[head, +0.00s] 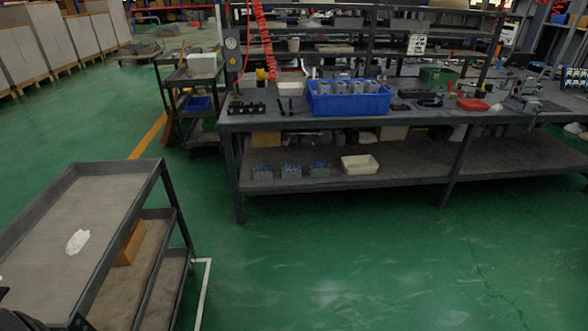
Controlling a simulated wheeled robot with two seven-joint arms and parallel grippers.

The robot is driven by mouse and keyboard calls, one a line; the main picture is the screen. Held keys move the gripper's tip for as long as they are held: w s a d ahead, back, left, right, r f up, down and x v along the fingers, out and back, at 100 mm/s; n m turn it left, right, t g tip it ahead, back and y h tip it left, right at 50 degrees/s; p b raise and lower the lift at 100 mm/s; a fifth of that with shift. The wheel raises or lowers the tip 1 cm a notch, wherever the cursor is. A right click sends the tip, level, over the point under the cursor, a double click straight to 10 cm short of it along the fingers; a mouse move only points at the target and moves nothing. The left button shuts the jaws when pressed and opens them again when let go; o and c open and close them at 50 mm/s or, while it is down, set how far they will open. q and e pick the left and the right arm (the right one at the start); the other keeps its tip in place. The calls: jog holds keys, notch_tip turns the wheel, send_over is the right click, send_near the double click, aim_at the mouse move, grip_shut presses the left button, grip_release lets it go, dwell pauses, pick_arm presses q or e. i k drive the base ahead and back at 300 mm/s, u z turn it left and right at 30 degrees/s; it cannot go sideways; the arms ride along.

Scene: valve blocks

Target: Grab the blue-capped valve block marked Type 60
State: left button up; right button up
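Three small grey blocks with blue tops sit in a row on the lower shelf of the workbench: a left one (262,173), a middle one (291,172) and a right one (320,170). Any type marking on them is too small to read, so I cannot tell which is Type 60. Several grey blocks (341,87) stand in a blue bin (350,105) on the bench top; their markings are also unreadable.
The workbench (420,121) spans the back, with a cream tray (360,165) right of the shelf blocks. A grey cart (115,190) with a white crumpled item (77,242) stands at front left. Green floor (350,260) before the bench is clear.

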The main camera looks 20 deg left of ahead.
aim_at(260, 174)
jog(key=i, duration=1.15)
jog(key=u, duration=0.9)
